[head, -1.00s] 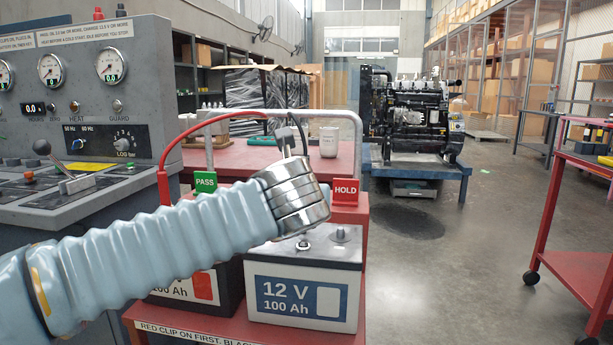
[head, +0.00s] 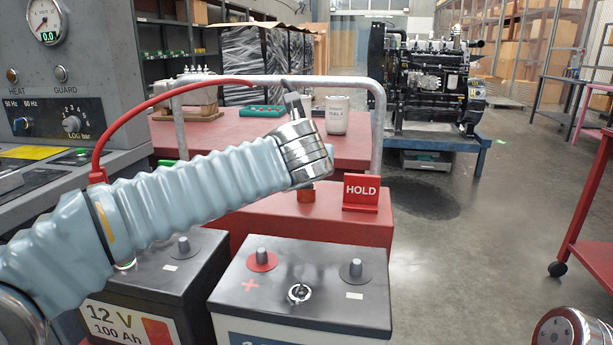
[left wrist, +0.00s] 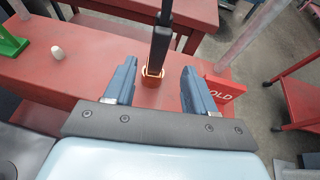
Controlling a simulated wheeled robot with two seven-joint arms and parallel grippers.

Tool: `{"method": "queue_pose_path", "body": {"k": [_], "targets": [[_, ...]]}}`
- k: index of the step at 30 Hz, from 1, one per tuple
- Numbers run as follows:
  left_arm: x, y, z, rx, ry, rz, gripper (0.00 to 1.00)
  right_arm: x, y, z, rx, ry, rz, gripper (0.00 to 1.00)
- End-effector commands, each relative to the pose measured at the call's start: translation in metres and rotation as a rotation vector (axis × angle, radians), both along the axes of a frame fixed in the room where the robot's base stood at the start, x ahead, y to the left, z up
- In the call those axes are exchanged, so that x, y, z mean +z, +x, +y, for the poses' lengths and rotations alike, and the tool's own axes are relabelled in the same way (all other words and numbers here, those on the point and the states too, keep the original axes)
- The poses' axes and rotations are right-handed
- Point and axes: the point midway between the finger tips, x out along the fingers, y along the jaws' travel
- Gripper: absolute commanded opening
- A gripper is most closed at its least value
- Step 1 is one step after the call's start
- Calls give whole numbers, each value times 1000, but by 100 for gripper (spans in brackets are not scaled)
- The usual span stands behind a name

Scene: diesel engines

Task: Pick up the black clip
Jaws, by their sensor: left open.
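The black clip (left wrist: 162,38) shows in the left wrist view as long dark handles with a copper-coloured end low down, above the red surface. My left gripper (left wrist: 159,66) is open, with one blue finger on each side of the clip's lower part. A gap shows between the clip and each finger. In the head view my left gripper (head: 294,104) is near the grey rail, mostly hidden by its own wrist. A small dark piece shows at the rail above it; I cannot tell if it is the clip. Only a metal part of my right arm shows at bottom right.
A white-labelled battery (head: 300,285) and a dark battery (head: 165,270) stand below my left arm. A red HOLD sign (head: 361,193) stands right of the gripper. The grey rail (head: 377,115) arches behind. A mug (head: 337,115) stands on the red table behind it.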

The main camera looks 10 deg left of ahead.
Motion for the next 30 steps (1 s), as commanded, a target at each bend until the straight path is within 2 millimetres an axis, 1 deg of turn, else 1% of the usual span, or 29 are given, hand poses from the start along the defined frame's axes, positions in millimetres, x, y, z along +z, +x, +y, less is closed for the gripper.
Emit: {"method": "queue_pose_path", "body": {"k": [1,3,11,15,18,21,26,27,29,30], "targets": [[-4,9,1,1,1,2,55,1,0,0,0,0,0,43],[-9,20,3,1,1,2,55,2,0,0,1,1,-1,43],[-20,42,7,1,2,1,55,3,0,1,1,1,-1,43],[-33,61,12,1,1,1,55,4,0,1,1,1,-1,43],[-37,73,13,0,0,0,55,6,0,1,1,1,-1,43],[-39,78,14,-1,0,1,55,6,0,1,2,1,-1,43],[-40,78,14,-1,0,0,55,6,0,1,1,1,-1,43],[-39,78,14,-2,-1,0,54,6,0,1,1,1,-1,43],[-39,78,14,-2,-1,0,45,6,0,1,2,1,-1,43],[-39,78,14,-2,-1,0,38,6,0,1,2,1,-1,43]]}}
